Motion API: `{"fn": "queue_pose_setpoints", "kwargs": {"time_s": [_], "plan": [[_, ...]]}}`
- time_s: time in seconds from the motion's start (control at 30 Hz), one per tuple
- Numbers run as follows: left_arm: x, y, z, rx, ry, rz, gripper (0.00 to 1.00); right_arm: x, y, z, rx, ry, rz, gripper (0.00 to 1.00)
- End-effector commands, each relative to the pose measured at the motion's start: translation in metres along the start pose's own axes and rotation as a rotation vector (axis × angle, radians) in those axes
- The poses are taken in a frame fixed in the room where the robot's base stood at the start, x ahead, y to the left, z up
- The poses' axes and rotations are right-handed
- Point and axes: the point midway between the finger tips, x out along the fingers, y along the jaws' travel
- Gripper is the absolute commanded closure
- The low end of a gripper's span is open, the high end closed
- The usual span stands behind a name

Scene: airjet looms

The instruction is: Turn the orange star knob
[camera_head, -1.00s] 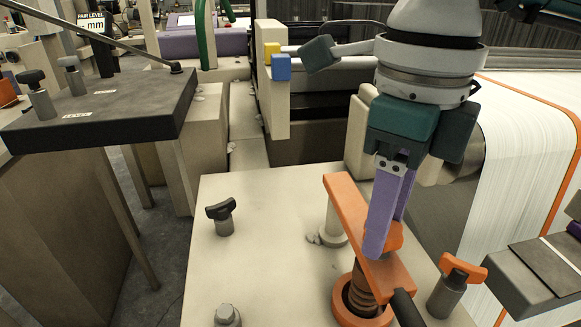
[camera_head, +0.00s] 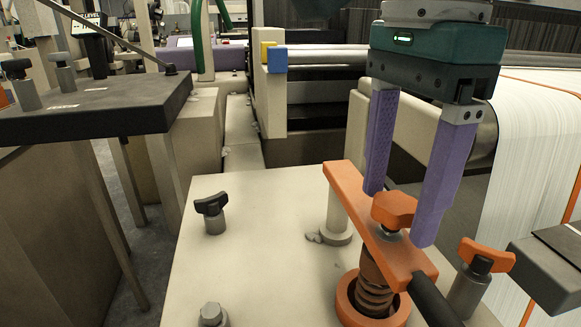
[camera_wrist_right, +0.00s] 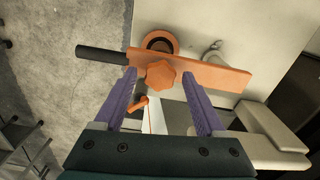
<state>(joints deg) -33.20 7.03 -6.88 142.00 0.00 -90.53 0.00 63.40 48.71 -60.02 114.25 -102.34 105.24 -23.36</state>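The orange star knob (camera_head: 394,208) sits on top of an orange bar (camera_head: 352,200), above a brown spring (camera_head: 375,287) in an orange ring. In the right wrist view the knob (camera_wrist_right: 161,76) shows between and just beyond the fingertips. My right gripper (camera_head: 399,218) points down with its two purple fingers spread, one on each side of the knob, with visible gaps. It is open and empty, and it also shows in the right wrist view (camera_wrist_right: 158,75). My left gripper is in neither view.
An orange-topped T-handle (camera_head: 487,255) stands close to the right of the bar. A black handle (camera_head: 433,300) extends from the bar's near end. A black T-knob (camera_head: 211,208) stands on the beige top (camera_head: 270,235), which is mostly clear on the left.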

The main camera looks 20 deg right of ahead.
Motion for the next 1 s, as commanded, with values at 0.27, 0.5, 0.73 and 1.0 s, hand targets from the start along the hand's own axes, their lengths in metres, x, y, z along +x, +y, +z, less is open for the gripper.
{"fn": "queue_pose_setpoints", "kwargs": {"time_s": [0.27, 0.5, 0.73, 1.0], "plan": [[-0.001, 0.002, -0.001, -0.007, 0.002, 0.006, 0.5, -0.001, 0.0, 0.0, 0.002, 0.0, 0.0, 0.25], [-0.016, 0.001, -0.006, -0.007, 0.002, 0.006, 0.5, -0.021, 0.0, 0.0, 0.002, -0.002, 0.0, 0.25], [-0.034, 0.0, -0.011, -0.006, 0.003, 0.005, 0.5, -0.047, 0.0, 0.0, 0.002, 0.0, -0.001, 0.25], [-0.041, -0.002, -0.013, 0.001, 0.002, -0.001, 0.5, -0.06, 0.0, 0.0, 0.002, -0.001, 0.001, 0.25]]}}
